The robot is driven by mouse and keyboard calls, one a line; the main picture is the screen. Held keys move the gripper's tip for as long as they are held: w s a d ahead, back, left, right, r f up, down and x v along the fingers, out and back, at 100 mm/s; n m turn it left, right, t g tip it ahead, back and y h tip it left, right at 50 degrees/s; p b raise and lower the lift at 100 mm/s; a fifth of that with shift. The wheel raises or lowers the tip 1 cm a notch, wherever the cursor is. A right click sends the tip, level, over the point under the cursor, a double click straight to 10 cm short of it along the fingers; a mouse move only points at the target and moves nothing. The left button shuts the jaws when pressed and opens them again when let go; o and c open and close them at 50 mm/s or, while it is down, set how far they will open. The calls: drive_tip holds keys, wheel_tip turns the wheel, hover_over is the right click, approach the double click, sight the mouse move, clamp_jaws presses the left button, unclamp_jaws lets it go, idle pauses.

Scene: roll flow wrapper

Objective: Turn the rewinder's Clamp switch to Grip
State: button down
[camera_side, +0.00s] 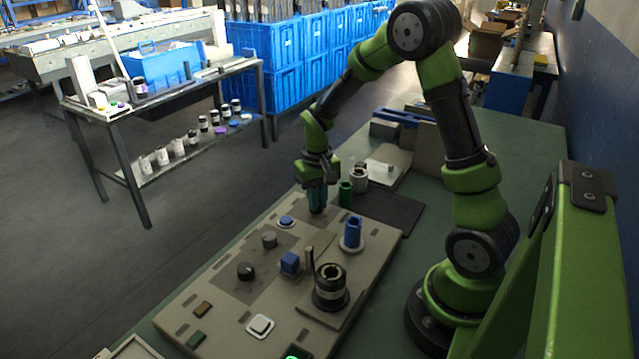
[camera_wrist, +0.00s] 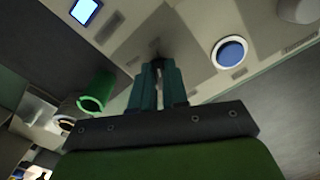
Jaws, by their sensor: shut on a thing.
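The beige-grey control panel (camera_side: 225,300) lies on the green bench. My gripper (camera_side: 317,206) points down at the panel's far end, its teal fingers close together. They are shut on a small dark switch knob, mostly hidden between the fingertips; in the wrist view, my gripper (camera_wrist: 158,70) is over a darker patch of the panel (camera_wrist: 190,60). No label can be read, so I cannot tell from print that this knob is the Clamp switch, nor which way it points. A round blue button (camera_side: 287,221) is beside it, also in the wrist view (camera_wrist: 231,53).
A grey knob (camera_side: 269,240) and black knob (camera_side: 246,271) are nearer on the panel. A green cylinder (camera_side: 346,194) stands close behind my gripper.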

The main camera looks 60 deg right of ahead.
idle(0.4)
drive_tip(key=c, duration=1.1)
unclamp_jaws()
drive_tip(key=shift+c, duration=0.2)
drive_tip(key=shift+r, duration=0.1)
wheel_tip(320, 180, up, 17)
drive_tip(key=s+a+r+n+t+y, duration=0.2)
drive_tip(key=s+a+t, duration=0.5)
drive_tip(key=s+a, duration=0.5)
drive_tip(key=a, duration=0.3)
drive_tip(key=shift+s+r, duration=0.15)
drive_tip(key=shift+r, duration=0.25)
